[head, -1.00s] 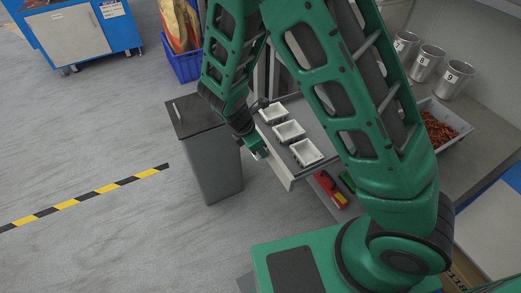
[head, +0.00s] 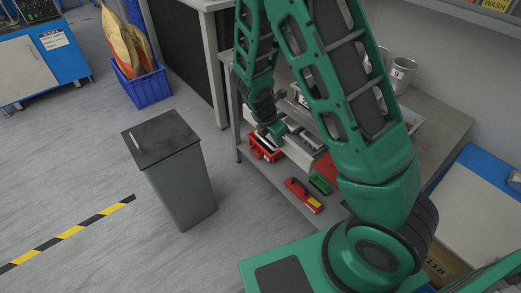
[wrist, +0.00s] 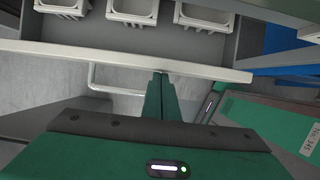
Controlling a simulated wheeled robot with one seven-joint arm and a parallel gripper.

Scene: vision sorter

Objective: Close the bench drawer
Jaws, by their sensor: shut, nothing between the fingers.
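The bench drawer (wrist: 130,57) is partly open in the wrist view, its pale front edge crossing the picture. White trays (wrist: 130,10) sit inside it. A bar handle (wrist: 112,90) stands out from the front. My gripper (wrist: 160,76) is shut and empty, its fingertips at the drawer front, right of the handle's middle. I cannot tell for sure if they press on it. In the head view my arm hides much of the drawer, and my gripper (head: 274,132) is at its front. A little of the white trays (head: 293,125) shows there.
A grey bin with a dark lid (head: 180,178) stands left of the bench. A red container (head: 264,148), a red-and-yellow item (head: 303,195) and a green item (head: 319,184) lie on the lower shelf. A blue crate (head: 140,88) stands behind on the floor.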

